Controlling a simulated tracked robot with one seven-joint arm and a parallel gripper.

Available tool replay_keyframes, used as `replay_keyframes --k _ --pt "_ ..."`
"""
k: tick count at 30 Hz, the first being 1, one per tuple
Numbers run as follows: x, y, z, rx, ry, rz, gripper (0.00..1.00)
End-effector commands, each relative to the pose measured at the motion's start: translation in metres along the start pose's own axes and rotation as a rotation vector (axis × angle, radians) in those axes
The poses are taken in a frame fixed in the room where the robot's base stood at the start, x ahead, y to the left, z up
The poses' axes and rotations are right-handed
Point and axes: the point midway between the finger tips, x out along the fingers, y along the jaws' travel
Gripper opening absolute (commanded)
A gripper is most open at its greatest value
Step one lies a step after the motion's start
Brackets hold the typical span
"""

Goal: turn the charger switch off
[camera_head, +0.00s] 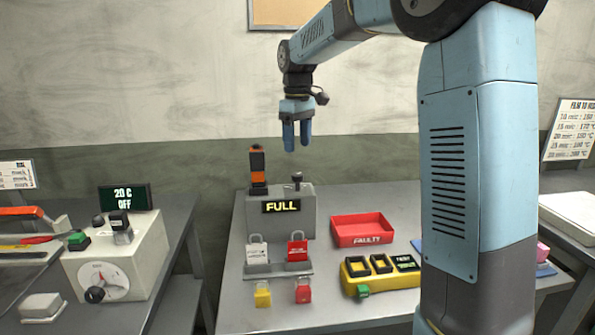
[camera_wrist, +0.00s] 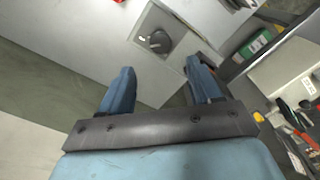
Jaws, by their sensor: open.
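The charger is a grey box (camera_head: 281,219) with a lit "FULL" display (camera_head: 282,207), on the middle table. A small dark switch (camera_head: 297,180) stands on its top at the right. An orange and black device (camera_head: 257,168) stands upright on its top at the left. My gripper (camera_head: 297,147) hangs fingers down above the charger, over the switch and clear of it. It is open and empty. In the wrist view a round dark knob on a grey plate, apparently this switch (camera_wrist: 158,41), lies beyond my spread fingers (camera_wrist: 160,85). Its exact setting is hard to read.
In front of the charger is a rack (camera_head: 278,270) with white and red tags. A dial box (camera_head: 118,262) with a "20 C OFF" display (camera_head: 124,198) is on the left bench.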

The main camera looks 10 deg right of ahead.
Motion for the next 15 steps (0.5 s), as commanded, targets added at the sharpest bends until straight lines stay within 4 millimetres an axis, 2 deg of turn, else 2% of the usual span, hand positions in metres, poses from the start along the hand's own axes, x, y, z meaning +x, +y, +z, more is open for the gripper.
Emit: replay_keyframes --k 9,15 --pt "0.056 0.0 0.001 0.0 -0.002 -0.001 0.63" --pt "0.08 0.0 0.0 0.0 0.0 0.001 0.63"
